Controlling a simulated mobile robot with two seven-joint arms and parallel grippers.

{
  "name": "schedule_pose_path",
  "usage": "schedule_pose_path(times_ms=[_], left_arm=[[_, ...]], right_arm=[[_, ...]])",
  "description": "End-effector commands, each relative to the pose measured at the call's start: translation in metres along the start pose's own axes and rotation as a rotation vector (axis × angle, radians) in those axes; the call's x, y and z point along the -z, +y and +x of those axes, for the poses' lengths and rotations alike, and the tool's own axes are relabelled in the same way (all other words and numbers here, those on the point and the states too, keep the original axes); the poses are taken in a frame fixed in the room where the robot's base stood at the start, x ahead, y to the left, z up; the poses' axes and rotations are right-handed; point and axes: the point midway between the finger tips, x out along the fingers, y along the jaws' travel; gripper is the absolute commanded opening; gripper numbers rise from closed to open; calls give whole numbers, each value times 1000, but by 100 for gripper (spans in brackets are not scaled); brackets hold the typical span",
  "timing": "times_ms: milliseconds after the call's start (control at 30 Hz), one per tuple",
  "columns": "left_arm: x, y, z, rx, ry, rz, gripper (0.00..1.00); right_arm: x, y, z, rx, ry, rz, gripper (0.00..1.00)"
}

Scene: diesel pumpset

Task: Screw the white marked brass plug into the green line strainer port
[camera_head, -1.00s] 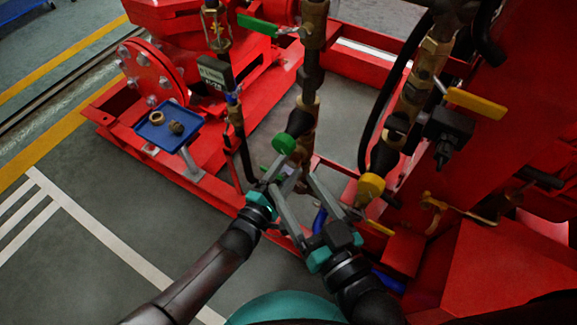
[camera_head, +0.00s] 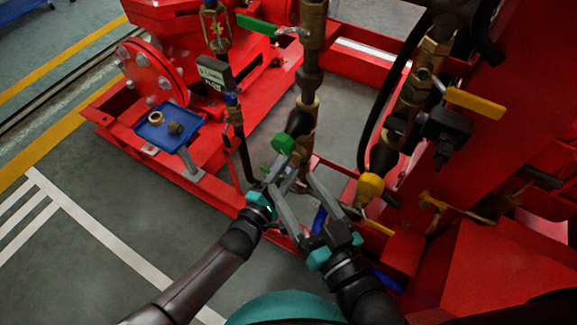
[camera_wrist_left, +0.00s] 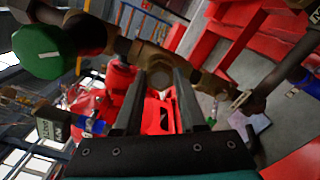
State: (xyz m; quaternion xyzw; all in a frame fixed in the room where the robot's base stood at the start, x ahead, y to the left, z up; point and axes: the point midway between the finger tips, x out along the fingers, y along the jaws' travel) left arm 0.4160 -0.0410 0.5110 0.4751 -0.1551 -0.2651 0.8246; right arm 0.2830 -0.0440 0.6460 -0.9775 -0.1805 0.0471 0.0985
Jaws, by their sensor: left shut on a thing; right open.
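The green line strainer is a brass Y-shaped body (camera_head: 303,122) with a round green cap (camera_head: 283,144), low on the middle pipe. The green cap also shows large at upper left in the left wrist view (camera_wrist_left: 42,52). My left gripper (camera_head: 282,172) is just below the green cap, shut on a brass plug. In the left wrist view a hexagonal brass piece (camera_wrist_left: 160,79) shows between its fingertips, in line with the brass body. I cannot tell whether the plug is inside the port, and its white mark is not clear. My right gripper (camera_head: 294,183) is open, its fingers spread just right of the left one.
A blue tray (camera_head: 150,139) with two small brass parts (camera_head: 176,128) stands at left. A yellow-capped strainer (camera_head: 371,186) and yellow valve handle (camera_head: 474,102) are at right. Red frame rails and pipes crowd the grippers. The floor at lower left is clear.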

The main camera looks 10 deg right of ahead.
Motion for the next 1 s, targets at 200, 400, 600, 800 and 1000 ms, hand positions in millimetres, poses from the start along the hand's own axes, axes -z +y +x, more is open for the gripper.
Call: schedule_pose_path(times_ms=[200, 400, 600, 800, 1000], left_arm=[[0, 0, 0, -1, 0, 0, 0], [0, 0, 0, -1, 0, 0, 0], [0, 0, 1, -1, -1, 1, 0], [0, 0, 2, 0, 0, 1, 0], [0, 0, 2, -1, 0, 74, 0]], right_arm=[[0, 0, 0, 0, 0, 0, 76], [0, 0, 0, 0, 0, 0, 76], [-1, 0, 0, 0, 0, 0, 76], [-1, 0, 0, 0, 0, 0, 76], [-1, 0, 0, 0, 0, 0, 76]])
